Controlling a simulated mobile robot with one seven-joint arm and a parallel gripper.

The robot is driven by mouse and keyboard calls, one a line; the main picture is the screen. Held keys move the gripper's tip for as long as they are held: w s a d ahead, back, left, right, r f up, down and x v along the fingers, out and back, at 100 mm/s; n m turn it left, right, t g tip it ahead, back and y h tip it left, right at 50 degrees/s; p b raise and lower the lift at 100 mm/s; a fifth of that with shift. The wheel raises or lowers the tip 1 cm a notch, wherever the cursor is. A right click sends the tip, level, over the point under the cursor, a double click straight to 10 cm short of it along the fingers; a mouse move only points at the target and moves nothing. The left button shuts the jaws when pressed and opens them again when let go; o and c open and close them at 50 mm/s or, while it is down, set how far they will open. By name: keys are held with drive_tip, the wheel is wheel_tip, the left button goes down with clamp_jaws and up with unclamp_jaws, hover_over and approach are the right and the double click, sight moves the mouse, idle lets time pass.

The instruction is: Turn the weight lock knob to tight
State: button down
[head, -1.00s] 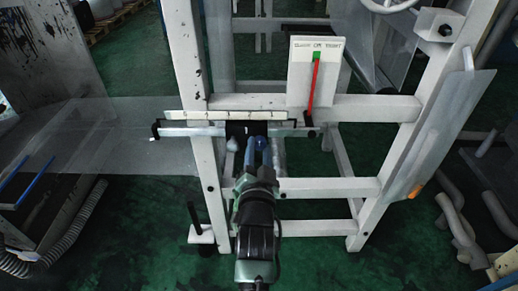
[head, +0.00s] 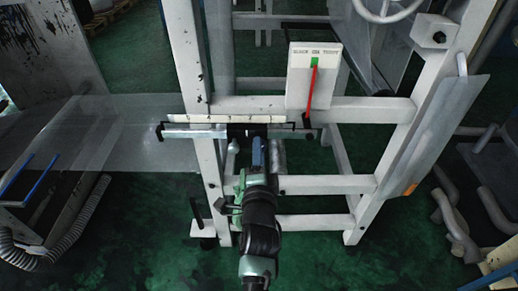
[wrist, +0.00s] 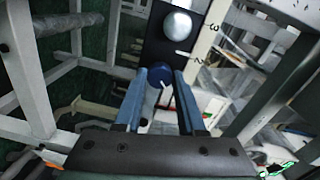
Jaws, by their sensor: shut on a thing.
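The weight lock knob (wrist: 161,74) is a round, dark blue knob with a pale line, on a black plate (wrist: 158,45) in the wrist view. My gripper (wrist: 159,77) has one blue finger on each side of it and is shut on it. In the head view my gripper (head: 258,150) reaches up to the black sliding block (head: 238,131) on the metal rail (head: 190,133) and hides the knob. A shiny silver ball (wrist: 178,24) sits beyond the knob on the plate. I cannot read any tight mark.
A numbered white scale strip (head: 215,118) runs above the rail. A white gauge board (head: 300,80) with a red needle (head: 312,88) and green patch stands to the right. White frame posts (head: 200,70) and beams (head: 325,185) surround my arm. Clear film (head: 120,140) stretches to the left.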

drive_tip(key=shift+m, duration=0.3)
drive_tip(key=c, duration=0.5)
unclamp_jaws()
drive_tip(key=shift+s, duration=0.1)
drive_tip(key=s+p, duration=1.1)
drive_tip(key=s, duration=0.1)
drive_tip(key=shift+s+r+p, duration=0.15)
drive_tip(key=shift+s+p, duration=0.2)
drive_tip(key=shift+s, duration=0.05)
